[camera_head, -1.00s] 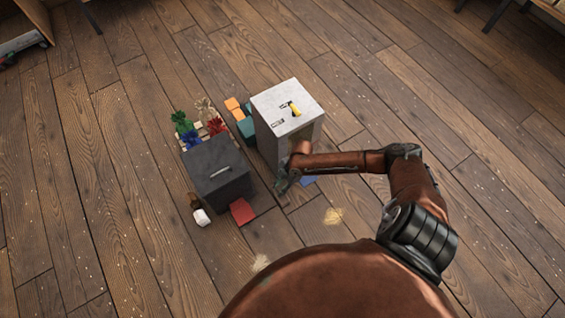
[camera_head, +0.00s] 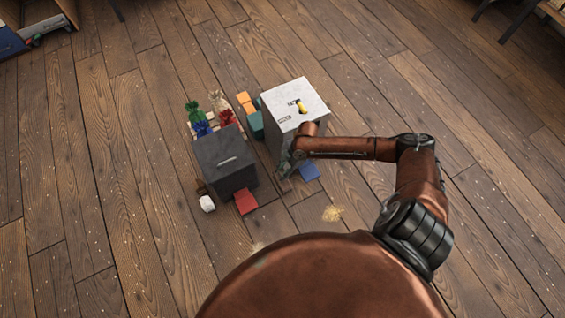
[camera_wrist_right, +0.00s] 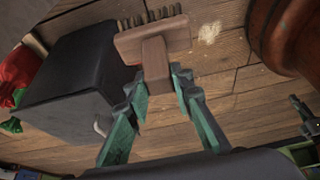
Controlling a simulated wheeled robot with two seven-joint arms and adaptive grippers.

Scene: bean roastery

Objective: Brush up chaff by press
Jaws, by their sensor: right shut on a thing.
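My right gripper (camera_head: 286,168) is low beside the pale box, and in the wrist view (camera_wrist_right: 157,80) its fingers are shut on the wooden handle of a hand brush (camera_wrist_right: 150,40). The brush's bristles point away from the gripper. A small pile of tan chaff (camera_head: 333,213) lies on the floor to the right of the gripper. A chaff pile (camera_wrist_right: 209,32) also shows beyond the brush's right end in the wrist view, apart from the bristles. A second chaff patch (camera_head: 258,246) lies at the edge of my copper body, partly hidden. My left gripper is out of view.
A dark grey box (camera_head: 225,162) with a pale handle stands left of the gripper. The pale box (camera_head: 294,106) has a yellow part on top. A red mat (camera_head: 246,201), a blue mat (camera_head: 309,172), a white object (camera_head: 207,203) and colored sacks (camera_head: 195,112) surround them. Floor right is clear.

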